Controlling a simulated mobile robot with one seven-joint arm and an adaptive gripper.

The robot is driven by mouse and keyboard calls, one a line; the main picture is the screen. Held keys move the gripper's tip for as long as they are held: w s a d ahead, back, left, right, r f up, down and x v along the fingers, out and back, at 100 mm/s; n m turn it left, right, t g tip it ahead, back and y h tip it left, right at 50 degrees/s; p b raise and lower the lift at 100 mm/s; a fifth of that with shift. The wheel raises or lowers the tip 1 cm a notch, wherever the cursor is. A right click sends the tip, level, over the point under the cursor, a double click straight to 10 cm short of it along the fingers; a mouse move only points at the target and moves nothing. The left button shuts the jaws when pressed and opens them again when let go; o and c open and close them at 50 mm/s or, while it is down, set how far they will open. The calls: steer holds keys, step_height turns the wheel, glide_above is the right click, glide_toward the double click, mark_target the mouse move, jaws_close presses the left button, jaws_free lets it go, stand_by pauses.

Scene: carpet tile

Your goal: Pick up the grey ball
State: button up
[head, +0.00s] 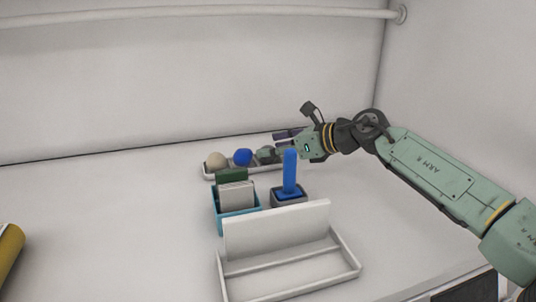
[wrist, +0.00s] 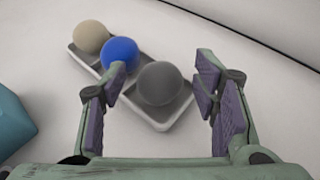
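The grey ball (wrist: 160,83) sits at the near end of a light grey tray (wrist: 161,118) in the wrist view. A blue ball (wrist: 120,53) and a beige ball (wrist: 91,37) sit beside it in the same tray. My gripper (wrist: 163,84) is open, with one purple-padded finger on each side of the grey ball. I cannot tell whether the fingers touch it. In the head view the grey ball (head: 266,153) shows partly, close to my gripper (head: 284,145), at the right part of the tray.
In front of the tray stand a teal box (head: 222,220) with cards and a grey holder (head: 291,199) with a blue upright object (head: 290,172). A white divided tray (head: 347,262) lies nearer. A yellow cylinder (head: 8,250) is at left.

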steer(key=c, duration=1.1)
